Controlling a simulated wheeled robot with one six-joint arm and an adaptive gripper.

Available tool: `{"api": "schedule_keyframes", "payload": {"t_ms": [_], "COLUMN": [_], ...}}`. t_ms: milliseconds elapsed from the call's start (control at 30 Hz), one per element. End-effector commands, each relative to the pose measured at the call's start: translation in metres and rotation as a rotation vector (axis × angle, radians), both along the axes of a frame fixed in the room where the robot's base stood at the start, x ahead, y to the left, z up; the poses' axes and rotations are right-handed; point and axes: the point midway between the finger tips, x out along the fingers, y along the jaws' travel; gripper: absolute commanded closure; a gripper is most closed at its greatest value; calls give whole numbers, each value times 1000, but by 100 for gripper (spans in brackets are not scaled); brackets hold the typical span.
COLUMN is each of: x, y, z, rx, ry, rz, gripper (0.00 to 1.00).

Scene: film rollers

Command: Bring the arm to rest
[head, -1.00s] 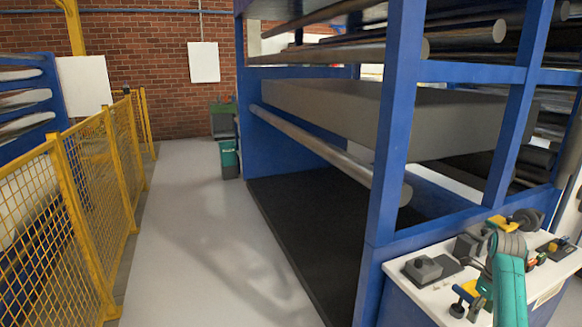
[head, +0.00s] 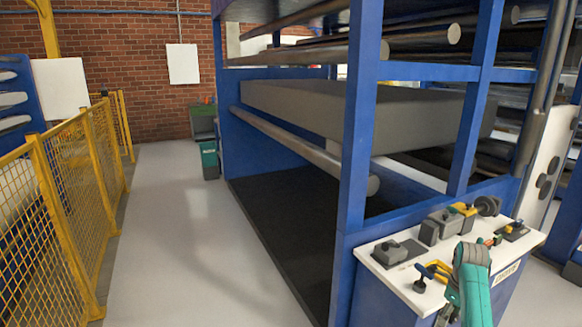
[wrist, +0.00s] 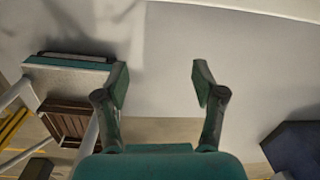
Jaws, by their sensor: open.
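My gripper (wrist: 160,84) is open in the wrist view, its two dark green fingers apart with nothing between them. Behind the fingers is a plain pale grey surface. In the head view, part of my teal arm (head: 473,285) shows at the lower right, in front of the white bench top. My gripper's fingers cannot be made out in the head view.
A white-topped bench (head: 385,262) with several small tools stands at the end of a blue rack (head: 355,150) holding long rollers. A yellow mesh fence (head: 75,200) lines the left. The floor (head: 170,240) between is clear. A green bin (head: 209,160) stands far back.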

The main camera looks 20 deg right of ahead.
Motion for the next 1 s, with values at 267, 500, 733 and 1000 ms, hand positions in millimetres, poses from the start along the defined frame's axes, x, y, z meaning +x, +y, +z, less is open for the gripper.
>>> {"api": "schedule_keyframes", "payload": {"t_ms": [267,500,733,1000], "x": [4,-1,-23,-68], "y": [39,102,173,254], "z": [-54,-125,-181,-219], "rx": [-53,-147,-270,-433], "ry": [-44,-108,-171,-230], "rz": [168,430,718,1044], "gripper": [31,31,31,31]}}
